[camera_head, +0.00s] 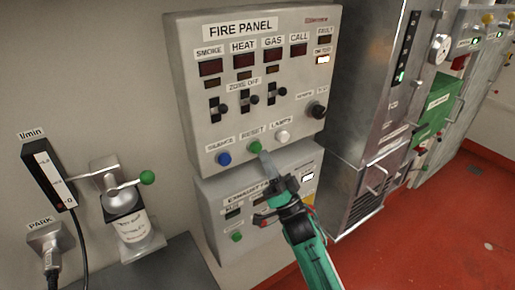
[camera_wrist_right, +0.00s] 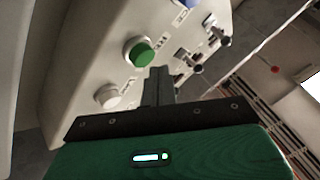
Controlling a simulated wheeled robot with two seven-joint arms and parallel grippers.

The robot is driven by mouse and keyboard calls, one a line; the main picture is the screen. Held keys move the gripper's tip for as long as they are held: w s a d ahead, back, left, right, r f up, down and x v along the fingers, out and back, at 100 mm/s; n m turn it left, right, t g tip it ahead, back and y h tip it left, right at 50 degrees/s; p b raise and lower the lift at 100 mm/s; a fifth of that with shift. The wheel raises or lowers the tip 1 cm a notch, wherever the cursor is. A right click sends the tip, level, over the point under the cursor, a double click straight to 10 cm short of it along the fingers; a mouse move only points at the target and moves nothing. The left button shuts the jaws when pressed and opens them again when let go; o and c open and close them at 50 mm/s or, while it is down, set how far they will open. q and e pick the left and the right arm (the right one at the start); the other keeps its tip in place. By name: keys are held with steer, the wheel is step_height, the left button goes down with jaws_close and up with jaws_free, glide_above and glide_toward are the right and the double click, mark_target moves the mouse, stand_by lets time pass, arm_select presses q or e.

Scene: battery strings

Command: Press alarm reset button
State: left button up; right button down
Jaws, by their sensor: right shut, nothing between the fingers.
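The fire panel (camera_head: 245,75) is a grey box on the wall with labels, indicator windows and switches. Its green button under the RESET label (camera_head: 255,147) sits between a blue SILENCE button (camera_head: 223,158) and a white LAMPS button (camera_head: 282,136). My right gripper (camera_head: 264,156) is shut and empty, its fingertips just below and very close to the green button. In the right wrist view the green button (camera_wrist_right: 139,52) lies just beyond the fingertips (camera_wrist_right: 158,72); I cannot tell whether they touch. My left gripper is not in view.
A lower exhaust panel (camera_head: 215,208) hangs right beneath the fire panel. A valve with a green-knobbed lever (camera_head: 147,177) and a flow meter (camera_head: 48,172) are at the left. Metal cabinets (camera_head: 375,90) stand at the right above a red floor (camera_head: 440,235).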

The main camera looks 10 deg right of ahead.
steer(key=s, duration=0.1)
steer(key=s+d+p, duration=0.1)
steer(key=s, duration=0.2)
steer(key=shift+s+d, duration=0.35)
stand_by(0.5)
step_height(320, 180, down, 36)
steer(key=w+d+m+g+h, duration=0.1)
steer(key=w+d+g+h, duration=0.1)
steer(key=g+h, duration=0.55)
steer(key=s+d+f+n+g+h, duration=0.1)
steer(key=s+f+g, duration=0.2)
steer(key=s+f, duration=0.55)
steer(key=s+d+f+n+g+h, duration=0.1)
steer(key=s+f+g+h, duration=0.2)
steer(key=f, duration=1)
steer(key=s+d+f+n+g, duration=0.1)
steer(key=s+f+g, duration=0.2)
steer(key=s, duration=0.9)
steer(key=s+d+f+n+g, duration=0.1)
steer(key=s+d+f+g, duration=0.1)
steer(key=s+f, duration=0.7)
steer(key=s+d+f+n+g, duration=0.1)
steer(key=s+f+g, duration=0.4)
steer(key=s, duration=1.2)
step_height(320, 180, down, 2)
steer(key=shift+d+f+n, duration=0.1)
steer(key=shift+d+n, duration=0.2)
steer(key=shift+d, duration=0.25)
